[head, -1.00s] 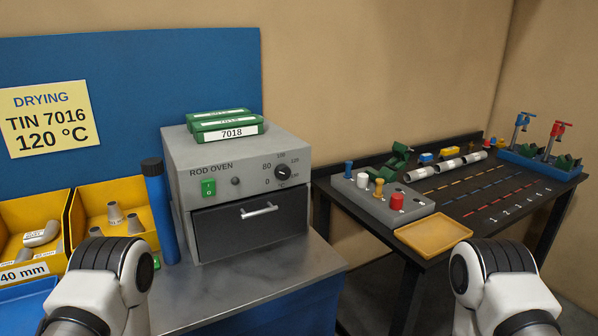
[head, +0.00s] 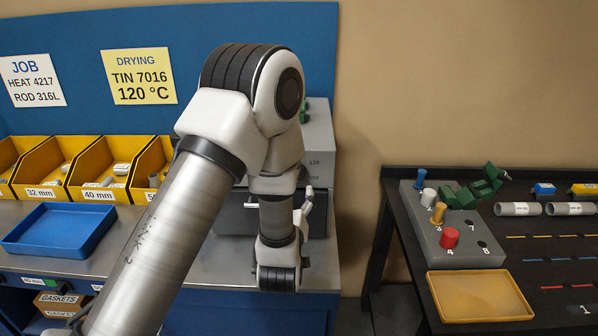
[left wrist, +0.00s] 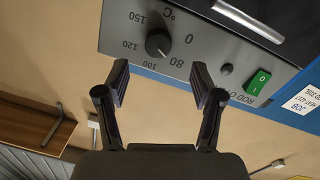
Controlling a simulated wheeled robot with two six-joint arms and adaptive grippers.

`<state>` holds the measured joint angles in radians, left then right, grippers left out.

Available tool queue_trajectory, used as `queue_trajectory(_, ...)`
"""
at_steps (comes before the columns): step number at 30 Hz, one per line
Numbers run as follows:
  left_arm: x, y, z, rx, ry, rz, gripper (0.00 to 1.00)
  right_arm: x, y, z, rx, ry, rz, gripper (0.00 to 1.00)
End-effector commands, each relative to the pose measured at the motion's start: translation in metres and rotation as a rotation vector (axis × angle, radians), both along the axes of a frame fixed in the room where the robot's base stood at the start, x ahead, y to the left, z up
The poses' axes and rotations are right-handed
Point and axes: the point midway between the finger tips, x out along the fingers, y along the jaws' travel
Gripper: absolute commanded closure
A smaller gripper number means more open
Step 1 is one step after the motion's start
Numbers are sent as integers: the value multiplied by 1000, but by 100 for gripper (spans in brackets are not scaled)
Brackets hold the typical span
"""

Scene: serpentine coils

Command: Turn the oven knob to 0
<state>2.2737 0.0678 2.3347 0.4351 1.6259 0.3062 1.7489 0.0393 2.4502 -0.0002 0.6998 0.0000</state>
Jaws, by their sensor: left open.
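The rod oven (head: 319,132) stands on the metal bench in the head view, mostly hidden behind my left arm, and its knob is hidden there. In the left wrist view the oven front (left wrist: 215,45) appears upside down. The round black knob (left wrist: 158,43) sits among the marks 0, 80, 100, 120 and 150. Its pale pointer mark seems to face the 80 to 100 side, but it is too small to be sure. My left gripper (left wrist: 160,84) is open and empty, its fingers apart, with the knob in line with the gap between them. My right gripper is out of view.
The green switch (left wrist: 259,81) and a drawer handle (left wrist: 248,20) are on the oven front. A blue tray (head: 62,249) and yellow bins (head: 95,198) lie left. A black table (head: 405,290) with a grey peg block (head: 425,235) and yellow tray (head: 520,305) stands right.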

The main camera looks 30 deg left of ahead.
Motion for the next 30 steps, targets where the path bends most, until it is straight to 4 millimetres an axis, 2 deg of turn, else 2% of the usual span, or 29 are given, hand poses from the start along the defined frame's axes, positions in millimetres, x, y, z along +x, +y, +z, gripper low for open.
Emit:
queue_trajectory(1, 3, 3, 8, 1, -23, 7, 33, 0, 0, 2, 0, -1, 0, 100)
queue_trajectory(3, 11, 7, 11, 0, -30, 11, 33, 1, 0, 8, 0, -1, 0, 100)
queue_trajectory(12, 59, 33, 10, 3, -24, 8, 33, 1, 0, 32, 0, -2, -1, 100)
queue_trajectory(15, 67, 37, 8, 2, -23, 7, 33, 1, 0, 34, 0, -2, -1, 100)
queue_trajectory(22, 68, 37, 6, 3, -21, 6, 33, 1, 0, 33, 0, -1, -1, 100)
queue_trajectory(23, 68, 37, 6, 3, -21, 6, 40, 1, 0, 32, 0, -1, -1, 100)
queue_trajectory(27, 68, 37, 6, 3, -21, 6, 90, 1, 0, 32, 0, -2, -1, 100)
queue_trajectory(28, 68, 37, 6, 3, -21, 6, 93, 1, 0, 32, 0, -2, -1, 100)
queue_trajectory(30, 68, 37, 6, 3, -21, 6, 93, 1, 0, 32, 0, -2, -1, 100)
